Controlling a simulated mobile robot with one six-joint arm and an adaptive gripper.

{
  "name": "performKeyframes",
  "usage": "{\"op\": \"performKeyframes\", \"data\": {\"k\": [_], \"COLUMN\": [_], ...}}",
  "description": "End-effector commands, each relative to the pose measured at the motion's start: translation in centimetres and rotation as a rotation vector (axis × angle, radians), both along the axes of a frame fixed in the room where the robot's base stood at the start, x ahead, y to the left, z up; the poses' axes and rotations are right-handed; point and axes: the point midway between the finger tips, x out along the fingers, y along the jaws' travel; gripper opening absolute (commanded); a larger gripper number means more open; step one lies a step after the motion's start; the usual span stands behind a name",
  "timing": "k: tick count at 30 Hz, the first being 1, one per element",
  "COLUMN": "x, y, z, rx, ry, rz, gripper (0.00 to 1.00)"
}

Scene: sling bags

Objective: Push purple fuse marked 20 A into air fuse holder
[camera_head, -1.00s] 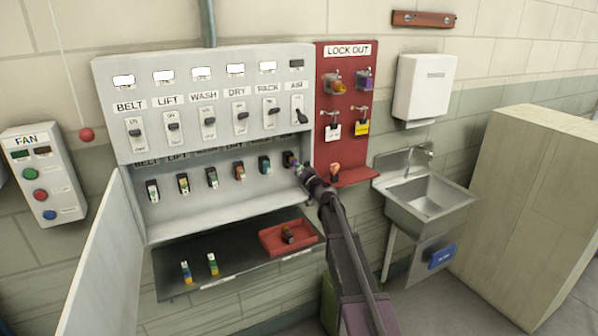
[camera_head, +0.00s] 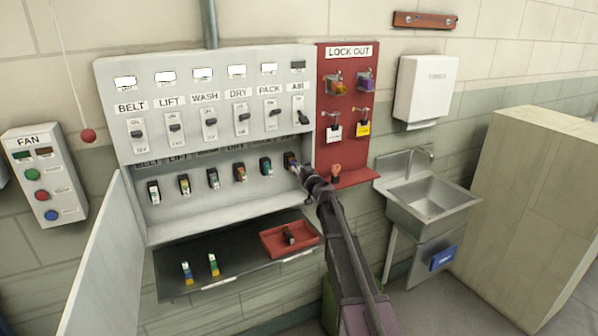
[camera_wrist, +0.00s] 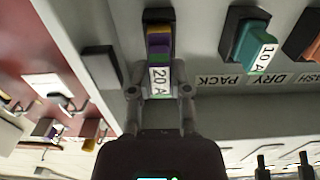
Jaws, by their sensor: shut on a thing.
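The purple fuse marked 20 A (camera_wrist: 158,62) shows in the wrist view, with a purple body, a yellow band and a white label. My gripper (camera_wrist: 160,88) is shut on its labelled end. The fuse's far end is at the dark air fuse holder (camera_wrist: 157,16), lined up with it; how deep it sits I cannot tell. In the head view my gripper (camera_head: 304,172) reaches the rightmost holder in the fuse row, under the AIR switch (camera_head: 302,116), and hides most of the fuse.
A teal 10 A fuse (camera_wrist: 246,45) sits in the neighbouring PACK holder. A shelf (camera_head: 220,262) below bears two spare fuses and a red tray (camera_head: 272,240) with a dark fuse. The red lock out board (camera_head: 345,150) is close on the right. The cabinet door (camera_head: 105,265) stands open at left.

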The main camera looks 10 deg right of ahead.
Motion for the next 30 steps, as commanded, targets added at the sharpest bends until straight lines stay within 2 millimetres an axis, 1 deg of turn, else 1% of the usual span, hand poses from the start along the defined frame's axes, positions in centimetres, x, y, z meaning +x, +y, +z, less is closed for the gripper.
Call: {"op": "performKeyframes", "data": {"k": [30], "x": [1.7], "y": [0.6], "z": [0.0], "rx": [0.000], "ry": [0.000], "rz": [0.001], "gripper": [0.00]}}
